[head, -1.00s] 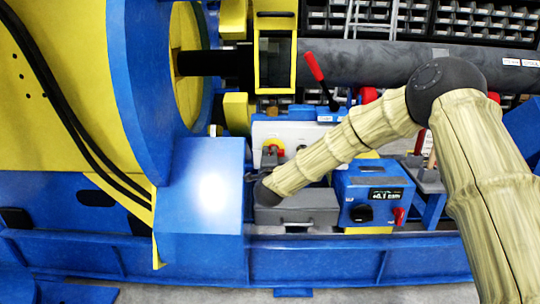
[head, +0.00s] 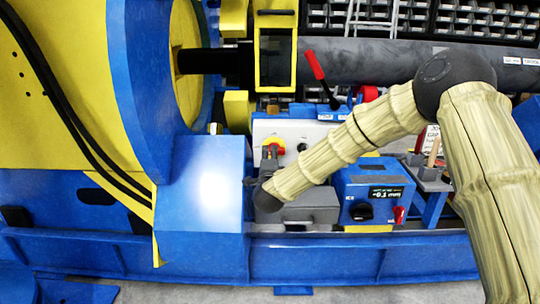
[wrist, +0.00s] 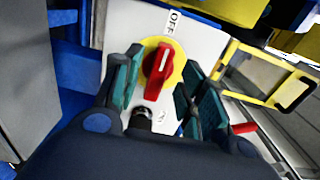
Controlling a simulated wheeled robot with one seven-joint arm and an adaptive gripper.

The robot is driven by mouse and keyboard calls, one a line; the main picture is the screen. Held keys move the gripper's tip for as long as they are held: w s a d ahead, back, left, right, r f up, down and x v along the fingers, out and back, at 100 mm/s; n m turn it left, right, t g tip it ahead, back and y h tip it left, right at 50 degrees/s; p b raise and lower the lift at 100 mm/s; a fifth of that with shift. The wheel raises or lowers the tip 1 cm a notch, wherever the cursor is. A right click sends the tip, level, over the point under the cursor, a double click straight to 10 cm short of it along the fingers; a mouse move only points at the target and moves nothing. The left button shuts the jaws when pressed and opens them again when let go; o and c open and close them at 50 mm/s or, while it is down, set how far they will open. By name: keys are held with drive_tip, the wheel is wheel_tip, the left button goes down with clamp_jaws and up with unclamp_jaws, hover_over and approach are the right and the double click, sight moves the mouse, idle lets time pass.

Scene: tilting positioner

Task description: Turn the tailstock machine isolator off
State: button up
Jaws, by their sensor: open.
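The isolator is a red rotary handle on a yellow disc (wrist: 177,68), mounted on a white panel (wrist: 199,45). In the wrist view the handle runs roughly up and down, slightly slanted, with an OFF label (wrist: 171,22) above the disc. My gripper (wrist: 164,80) is open, its teal-padded fingers on either side of the disc and handle. No clear contact shows. In the head view the isolator (head: 273,142) is partly hidden behind my gripper (head: 269,159).
A small black knob (head: 302,148) sits beside the isolator on the panel. A blue control box (head: 374,193) with a display and red lever stands to the right. A red-handled lever (head: 316,67) rises above. The large blue and yellow machine body (head: 203,187) borders the left.

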drive_tip(key=s, duration=0.9)
drive_tip(key=shift+f, duration=0.1)
drive_tip(key=s+d+f+n+g+y, duration=0.1)
drive_tip(key=s+d+f+n+g, duration=0.15)
drive_tip(key=s+f, duration=0.45)
drive_tip(key=s+d+f+n+g, duration=0.1)
drive_tip(key=s+f+n+g, duration=0.15)
drive_tip(key=f, duration=0.85)
drive_tip(key=s+d+f+n+g+y, duration=0.1)
drive_tip(key=s+d+f+n+g, duration=0.3)
drive_tip(key=f, duration=0.6)
drive_tip(key=s+d+f+n+g, duration=0.2)
drive_tip(key=s+d+f+n, duration=0.15)
drive_tip(key=s+f, duration=0.6)
drive_tip(key=s+d+f+n+g, duration=0.2)
drive_tip(key=s+d+f, duration=0.35)
drive_tip(key=s, duration=0.75)
drive_tip(key=s+d+f+n+g+h, duration=0.1)
drive_tip(key=s+d+g, duration=0.25)
drive_tip(key=s, duration=0.55)
drive_tip(key=s+d+f+n+g+h, duration=0.15)
drive_tip(key=s+d, duration=0.25)
drive_tip(key=s, duration=0.5)
wheel_tip(320, 180, up, 22)
drive_tip(key=p, duration=2.2)
drive_tip(key=shift+r+p, duration=0.2)
drive_tip(key=shift+p, duration=0.2)
drive_tip(key=shift+y, duration=0.25)
